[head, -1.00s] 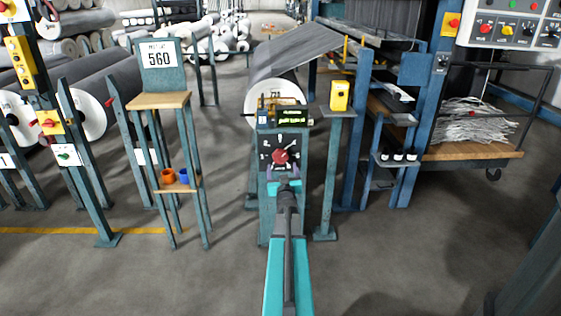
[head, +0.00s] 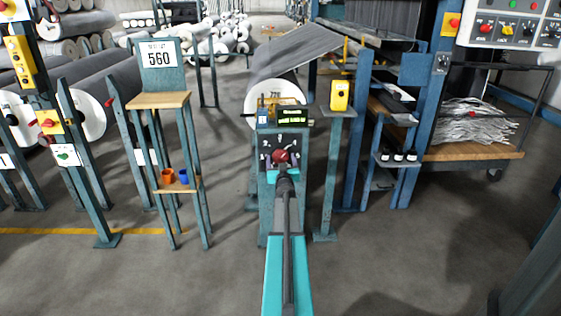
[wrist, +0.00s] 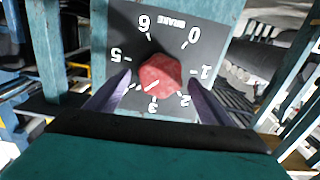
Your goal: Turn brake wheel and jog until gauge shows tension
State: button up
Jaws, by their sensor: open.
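The brake wheel is a red knob (head: 282,156) on a dark numbered dial (wrist: 178,35) marked BRAKE, on the front of a blue-green pedestal (head: 267,213). In the wrist view, the knob (wrist: 160,72) has a white mark pointing lower left, between the 3 and the 5; the number there is hidden. My gripper (wrist: 161,80) is open, with one finger on each side of the knob; I cannot tell whether they touch it. A small lit display (head: 293,116), its text too small to read, sits above the dial. A yellow box with a dark button (head: 340,96) stands right of it.
A grey fabric roll (head: 259,92) is behind the pedestal. A wooden-topped stand (head: 160,100) with a 560 sign is at the left. A cart (head: 450,152) with white strands is at the right. The floor in front is clear.

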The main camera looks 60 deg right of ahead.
jog(key=shift+w+d, duration=0.15)
jog(key=c, duration=1.1)
jog(key=shift+o, duration=0.2)
jog(key=shift+r+m+p, duration=0.2)
jog(key=shift+m+p, duration=0.3)
jog(key=shift+p, duration=0.35)
jog(key=shift+f+m+p, duration=0.2)
jog(key=shift+m+p, duration=0.2)
jog(key=o, duration=1.1)
jog(key=shift+c, duration=0.2)
